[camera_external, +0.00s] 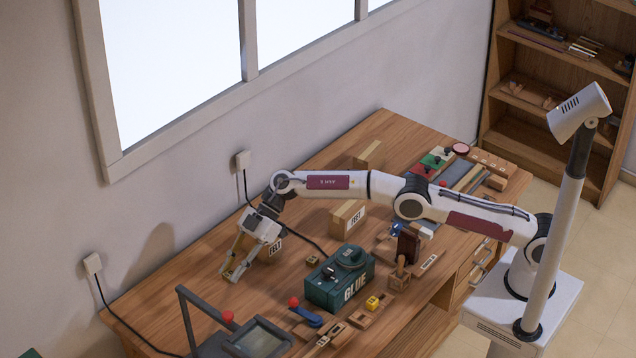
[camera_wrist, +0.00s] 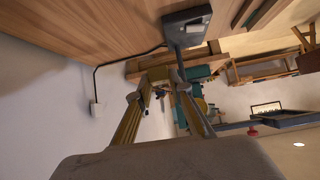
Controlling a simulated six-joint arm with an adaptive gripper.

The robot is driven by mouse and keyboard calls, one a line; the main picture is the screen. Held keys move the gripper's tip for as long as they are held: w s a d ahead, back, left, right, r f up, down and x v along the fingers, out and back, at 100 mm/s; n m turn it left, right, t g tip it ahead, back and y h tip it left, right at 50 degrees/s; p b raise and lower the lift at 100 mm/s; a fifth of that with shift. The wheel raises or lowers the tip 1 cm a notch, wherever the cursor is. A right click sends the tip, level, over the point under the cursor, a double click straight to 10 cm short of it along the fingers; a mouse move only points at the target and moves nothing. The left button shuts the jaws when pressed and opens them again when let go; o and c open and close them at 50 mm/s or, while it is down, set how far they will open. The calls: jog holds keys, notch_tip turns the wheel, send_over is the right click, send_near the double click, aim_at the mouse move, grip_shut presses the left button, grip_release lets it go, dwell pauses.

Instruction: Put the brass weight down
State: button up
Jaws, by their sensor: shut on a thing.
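In the wrist view the two fingers of my gripper (camera_wrist: 162,85) converge near the picture's middle.
A green glue box (camera_external: 340,279) stands right of my gripper, with a small brass-coloured block (camera_external: 312,259) near it. A dark metal frame (camera_external: 255,338) with a red knob stands in front. A black cable runs along the wall side. Bare bench lies left of my gripper.

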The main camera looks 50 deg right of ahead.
jog(key=s+a+f, duration=0.3)
jog(key=f, duration=0.2)
jog(key=shift+a+n+g, duration=0.15)
jog(key=shift+n+g, duration=0.25)
jog(key=shift+s+f, duration=0.1)
jog(key=shift+f, duration=0.05)
jog(key=shift+f, duration=3.1)
jog(key=shift+f, duration=1.85)
jog(key=shift+f, duration=0.15)
jog(key=o, duration=0.7)
